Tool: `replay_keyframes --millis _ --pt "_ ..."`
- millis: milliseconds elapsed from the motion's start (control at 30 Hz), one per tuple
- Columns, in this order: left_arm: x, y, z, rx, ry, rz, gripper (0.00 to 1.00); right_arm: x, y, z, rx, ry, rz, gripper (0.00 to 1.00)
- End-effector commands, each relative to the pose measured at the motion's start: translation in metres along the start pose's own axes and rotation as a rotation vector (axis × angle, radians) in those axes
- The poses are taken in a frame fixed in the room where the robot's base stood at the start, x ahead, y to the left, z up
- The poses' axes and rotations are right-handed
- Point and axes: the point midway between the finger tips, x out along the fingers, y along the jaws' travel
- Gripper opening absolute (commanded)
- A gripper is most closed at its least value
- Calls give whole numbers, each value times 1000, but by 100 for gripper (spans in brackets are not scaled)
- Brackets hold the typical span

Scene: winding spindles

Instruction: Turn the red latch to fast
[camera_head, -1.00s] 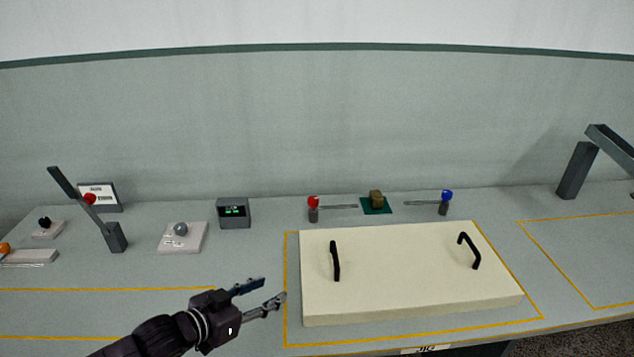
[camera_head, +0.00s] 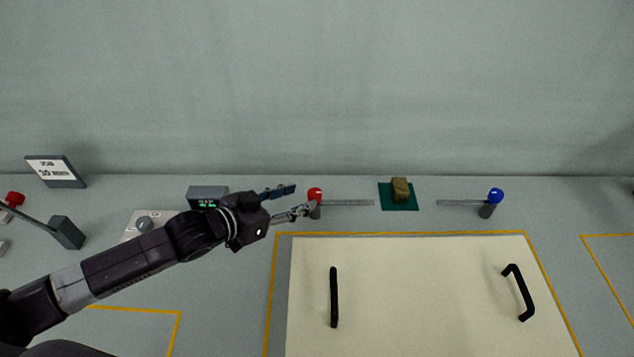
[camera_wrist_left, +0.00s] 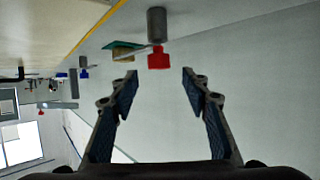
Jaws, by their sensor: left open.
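The red latch (camera_head: 315,194) has a red knob on a short grey post, with a thin grey bar (camera_head: 347,202) pointing right toward a green pad. My left gripper (camera_head: 303,199) is open, its fingertips close to the red knob in the head view. In the left wrist view the red knob (camera_wrist_left: 159,58) shows ahead of the fingertips and between them, with the grey post (camera_wrist_left: 157,24) beside it. The open jaws (camera_wrist_left: 159,78) hold nothing. I cannot tell whether a fingertip touches the knob. My right gripper is not in view.
A brown block (camera_head: 400,188) sits on the green pad (camera_head: 412,204). A blue-knobbed latch (camera_head: 495,195) stands further right. A cream board (camera_head: 430,285) with two black handles lies in front. A dark display box (camera_head: 205,192) and a small sign (camera_head: 55,171) stand to the left.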

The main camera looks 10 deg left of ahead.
Motion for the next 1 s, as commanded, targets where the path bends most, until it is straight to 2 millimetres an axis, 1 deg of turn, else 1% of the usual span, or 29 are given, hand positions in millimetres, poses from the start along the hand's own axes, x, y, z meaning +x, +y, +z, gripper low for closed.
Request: replay_keyframes --millis 33,167,300,400,600,833,1000 --pt "7 0 -3 -2 3 1 43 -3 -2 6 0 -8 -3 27" --pt "28 0 -3 -1 3 0 43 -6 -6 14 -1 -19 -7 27" --pt "47 0 -2 -1 2 0 43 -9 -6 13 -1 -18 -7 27" --pt "57 0 -2 -1 1 0 43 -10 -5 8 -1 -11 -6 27" --pt "66 1 -1 1 1 1 43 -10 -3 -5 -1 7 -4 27" --pt "66 1 0 1 0 0 43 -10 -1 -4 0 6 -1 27" --pt "66 1 0 1 0 0 24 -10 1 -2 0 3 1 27"
